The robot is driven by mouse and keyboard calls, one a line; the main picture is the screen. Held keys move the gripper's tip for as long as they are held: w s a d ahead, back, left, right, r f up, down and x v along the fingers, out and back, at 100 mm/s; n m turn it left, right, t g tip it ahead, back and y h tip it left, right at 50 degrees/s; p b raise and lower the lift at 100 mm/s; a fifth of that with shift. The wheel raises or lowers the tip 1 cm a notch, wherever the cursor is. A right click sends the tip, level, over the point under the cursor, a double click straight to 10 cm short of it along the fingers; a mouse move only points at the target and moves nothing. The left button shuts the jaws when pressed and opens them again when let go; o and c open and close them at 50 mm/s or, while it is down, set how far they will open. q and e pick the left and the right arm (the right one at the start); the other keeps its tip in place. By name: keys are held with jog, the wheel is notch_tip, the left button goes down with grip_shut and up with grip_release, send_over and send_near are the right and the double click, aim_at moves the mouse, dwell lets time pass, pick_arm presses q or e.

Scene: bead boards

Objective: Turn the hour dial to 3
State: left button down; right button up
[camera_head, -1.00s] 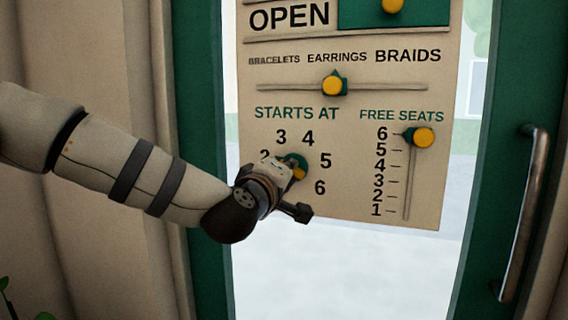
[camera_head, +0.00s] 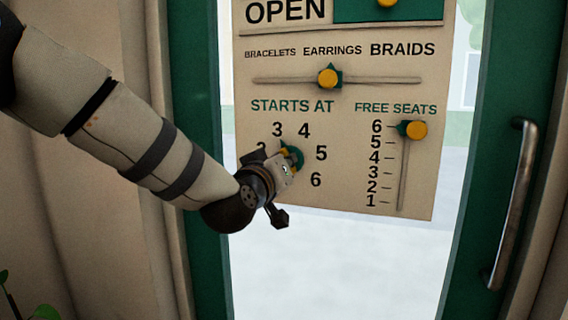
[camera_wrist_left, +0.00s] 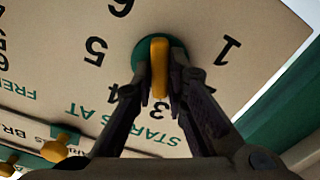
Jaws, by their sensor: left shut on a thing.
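The hour dial (camera_head: 297,153) is a green disc with a yellow grip bar, set under "STARTS AT" on the beige board. My left gripper (camera_head: 284,162) is at the dial and covers part of it. In the left wrist view the dial's green disc (camera_wrist_left: 139,55) shows behind the yellow bar (camera_wrist_left: 159,55), and the fingers (camera_wrist_left: 160,82) close on the bar from both sides. In the head view a green tip at the disc's upper left points up towards the 3 (camera_head: 277,130). The 2 is partly covered by my gripper. My right gripper is out of view.
Above the dial is a horizontal slider with a yellow knob (camera_head: 328,78). To the right is the "FREE SEATS" slider, its knob (camera_head: 416,130) at 6. A metal door handle (camera_head: 514,203) stands at far right. The space below the board is clear.

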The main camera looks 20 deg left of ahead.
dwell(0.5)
pick_arm(q)
jog(key=c, duration=1.6)
grip_release()
jog(key=s, duration=1.2)
jog(key=shift+a, duration=0.2)
